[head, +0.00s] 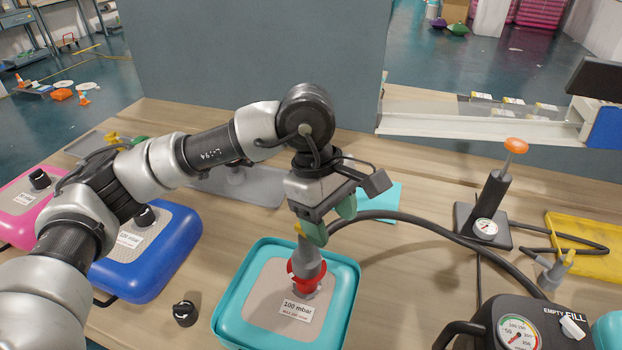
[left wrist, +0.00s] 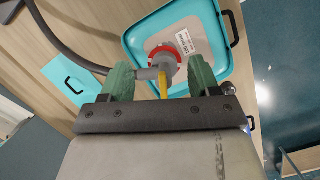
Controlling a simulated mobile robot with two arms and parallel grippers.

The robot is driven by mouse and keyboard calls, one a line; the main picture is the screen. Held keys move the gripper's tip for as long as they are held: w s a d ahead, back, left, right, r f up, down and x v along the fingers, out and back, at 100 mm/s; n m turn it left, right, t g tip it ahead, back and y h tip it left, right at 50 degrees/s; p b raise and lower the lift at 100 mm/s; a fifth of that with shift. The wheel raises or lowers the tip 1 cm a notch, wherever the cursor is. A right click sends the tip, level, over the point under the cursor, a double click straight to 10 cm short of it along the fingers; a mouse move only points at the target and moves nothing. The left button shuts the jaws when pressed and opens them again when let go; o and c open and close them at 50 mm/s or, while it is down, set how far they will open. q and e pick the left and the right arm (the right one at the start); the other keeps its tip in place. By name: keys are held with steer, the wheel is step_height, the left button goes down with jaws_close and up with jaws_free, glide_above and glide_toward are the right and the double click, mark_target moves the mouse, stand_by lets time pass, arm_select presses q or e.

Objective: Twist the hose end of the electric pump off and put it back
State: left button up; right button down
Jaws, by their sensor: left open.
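The grey hose end (head: 309,262) of the electric pump (head: 490,325) stands upright on the red valve ring (head: 294,280) of the teal inflatable (head: 228,312), labelled 100 mbar. In the left wrist view the grey hose end (left wrist: 163,62) and its yellow part (left wrist: 163,88) lie between the fingers, with the red ring (left wrist: 185,42) beyond. My left gripper (head: 328,220) is open, its green fingers on either side of the hose end's upper part. In the left wrist view the fingers (left wrist: 160,80) look apart from it. The right gripper does not show.
The black hose (head: 420,222) arcs right towards the pump. A black cap (head: 185,313) lies left of the teal inflatable, near a blue inflatable (head: 180,245) and a pink one (head: 20,205).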

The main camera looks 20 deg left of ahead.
arm_select(q)
steer(key=w+a+y, duration=0.1)
steer(key=w+a+r+y, duration=0.1)
steer(key=a, duration=0.1)
steer(key=a+t+y, duration=0.1)
steer(key=shift+w+a+r, duration=0.3)
steer(key=shift+w+a, duration=0.1)
step_height(320, 180, down, 10)
steer(key=p, duration=0.2)
steer(key=shift+s+r+p, duration=0.15)
steer(key=shift+r+p, duration=0.1)
steer(key=shift+p, duration=0.1)
steer(key=shift+f, duration=0.6)
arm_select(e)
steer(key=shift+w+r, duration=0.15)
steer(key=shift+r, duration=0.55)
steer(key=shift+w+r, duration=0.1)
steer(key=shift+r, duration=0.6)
arm_select(q)
steer(key=c, duration=1.1)
steer(key=shift+o, duration=0.2)
steer(key=shift+f+n+b, duration=0.1)
steer(key=shift+n+b, duration=0.45)
steer(key=shift+n, duration=0.45)
steer(key=shift+n+b, duration=0.35)
steer(key=shift+n, duration=1.25)
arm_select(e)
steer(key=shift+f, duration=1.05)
